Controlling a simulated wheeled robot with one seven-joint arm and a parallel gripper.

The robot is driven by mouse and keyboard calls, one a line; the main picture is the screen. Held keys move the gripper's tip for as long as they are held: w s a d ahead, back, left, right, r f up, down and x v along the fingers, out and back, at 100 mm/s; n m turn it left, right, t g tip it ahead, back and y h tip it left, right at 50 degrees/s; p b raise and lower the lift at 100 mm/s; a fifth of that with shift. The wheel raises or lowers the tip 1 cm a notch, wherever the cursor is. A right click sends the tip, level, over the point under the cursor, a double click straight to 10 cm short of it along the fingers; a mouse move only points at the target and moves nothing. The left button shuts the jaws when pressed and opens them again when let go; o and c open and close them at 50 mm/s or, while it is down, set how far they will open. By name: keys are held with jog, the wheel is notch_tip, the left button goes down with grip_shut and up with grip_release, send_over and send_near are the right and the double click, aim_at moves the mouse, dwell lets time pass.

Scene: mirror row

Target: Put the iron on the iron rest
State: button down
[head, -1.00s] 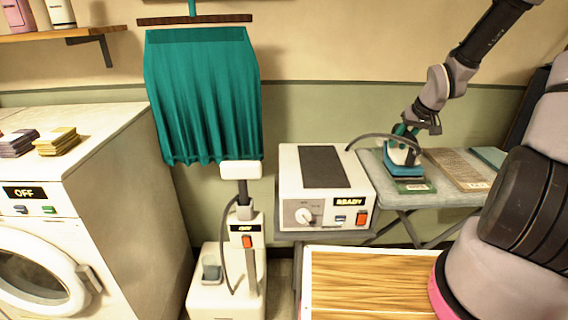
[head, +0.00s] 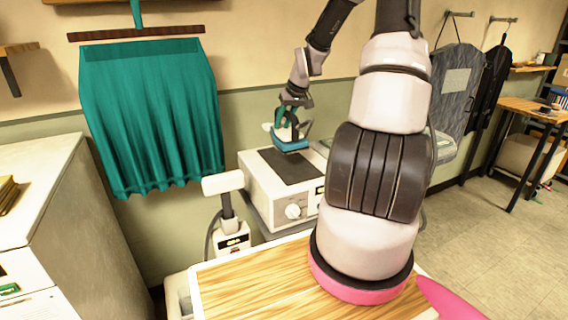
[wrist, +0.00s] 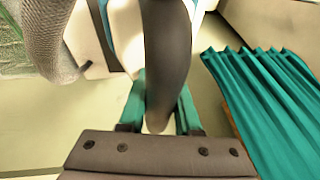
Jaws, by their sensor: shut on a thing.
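The iron (head: 290,144), white with a blue base, hangs from my gripper (head: 291,118) in the head view. My gripper is shut on its dark handle, which shows between the teal fingers (wrist: 161,100) in the wrist view. The iron rest appears to be the dark pad (head: 282,166) on top of the white station box (head: 262,187). The iron appears over the pad's back right edge. I cannot tell whether its base touches the pad.
A teal skirt (head: 150,120) hangs left of the station; it also shows in the wrist view (wrist: 275,105). My arm hides most of the ironing board. A grey cord (wrist: 47,40) runs beside the iron.

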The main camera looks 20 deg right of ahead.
jog(key=shift+w+d+r, duration=0.3)
jog(key=shift+d+r, duration=0.1)
jog(key=shift+d, duration=0.3)
jog(key=shift+d+f, duration=0.15)
jog(key=shift+d, duration=0.1)
jog(key=shift+w+d+f, duration=0.1)
jog(key=shift+d+f, duration=0.05)
jog(key=shift+f, duration=4.5)
jog(key=shift+f, duration=0.1)
jog(key=c, duration=0.6)
grip_release()
